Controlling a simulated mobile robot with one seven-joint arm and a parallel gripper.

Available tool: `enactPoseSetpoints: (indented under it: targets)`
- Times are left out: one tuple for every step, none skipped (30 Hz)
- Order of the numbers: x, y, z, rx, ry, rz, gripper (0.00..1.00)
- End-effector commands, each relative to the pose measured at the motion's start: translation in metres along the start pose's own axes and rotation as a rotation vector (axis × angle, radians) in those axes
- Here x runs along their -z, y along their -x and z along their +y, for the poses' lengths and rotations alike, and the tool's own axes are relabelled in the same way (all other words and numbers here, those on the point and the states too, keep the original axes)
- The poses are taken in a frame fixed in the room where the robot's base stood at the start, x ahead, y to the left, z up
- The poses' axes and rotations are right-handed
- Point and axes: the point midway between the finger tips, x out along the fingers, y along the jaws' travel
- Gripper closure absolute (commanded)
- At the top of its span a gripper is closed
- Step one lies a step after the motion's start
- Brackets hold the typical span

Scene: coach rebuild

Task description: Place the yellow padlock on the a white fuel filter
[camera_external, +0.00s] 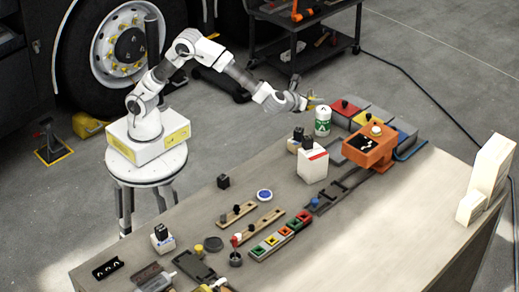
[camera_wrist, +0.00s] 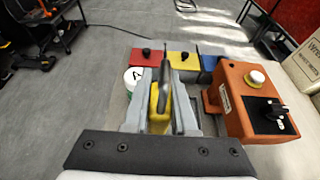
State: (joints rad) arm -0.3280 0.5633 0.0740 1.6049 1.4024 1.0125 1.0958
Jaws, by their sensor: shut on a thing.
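The yellow padlock (camera_wrist: 154,104) is between my gripper's fingers (camera_wrist: 166,105) in the wrist view, with its dark shackle pointing up and away. My gripper (camera_external: 303,100) is shut on it, and the padlock is a small yellow patch (camera_external: 313,102) in the external view. A white cylinder with a green band (camera_external: 322,121), which looks like the white fuel filter, stands upright on the table just below and right of my gripper in that view.
An orange control box (camera_external: 370,148) stands close by on the right. Red, yellow and blue blocks (camera_wrist: 145,58) lie behind the filter. A white box with a red stripe (camera_external: 312,165) stands in front. The table's right front (camera_external: 400,220) is clear.

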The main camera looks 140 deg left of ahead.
Motion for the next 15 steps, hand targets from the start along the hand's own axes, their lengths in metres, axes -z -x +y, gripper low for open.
enactPoseSetpoints:
  targets:
    - [-0.01, -0.01, 0.004, -0.004, 0.005, -0.001, 1.0]
    - [-0.015, -0.015, 0.007, -0.005, 0.005, 0.0, 1.0]
    - [-0.02, -0.019, 0.009, -0.006, 0.005, -0.001, 1.0]
    - [-0.023, -0.022, 0.01, -0.006, 0.005, 0.0, 1.0]
    - [-0.025, -0.025, 0.011, -0.006, 0.005, 0.0, 1.0]
    - [-0.027, -0.029, 0.013, -0.007, 0.004, 0.001, 1.0]
    - [-0.027, -0.033, 0.014, -0.008, 0.004, 0.001, 1.0]
    - [-0.027, -0.037, 0.016, -0.009, 0.003, 0.001, 1.0]
    - [-0.026, -0.044, 0.018, -0.011, 0.003, 0.002, 1.0]
    - [-0.025, -0.05, 0.02, -0.011, 0.002, 0.002, 1.0]
    - [-0.024, -0.057, 0.023, -0.011, 0.001, 0.002, 1.0]
    - [-0.022, -0.067, 0.026, -0.013, 0.002, 0.002, 1.0]
    - [-0.02, -0.075, 0.028, -0.012, 0.001, 0.002, 1.0]
    - [-0.019, -0.083, 0.031, -0.013, 0.002, 0.002, 1.0]
    - [-0.017, -0.093, 0.034, -0.012, 0.002, 0.002, 1.0]
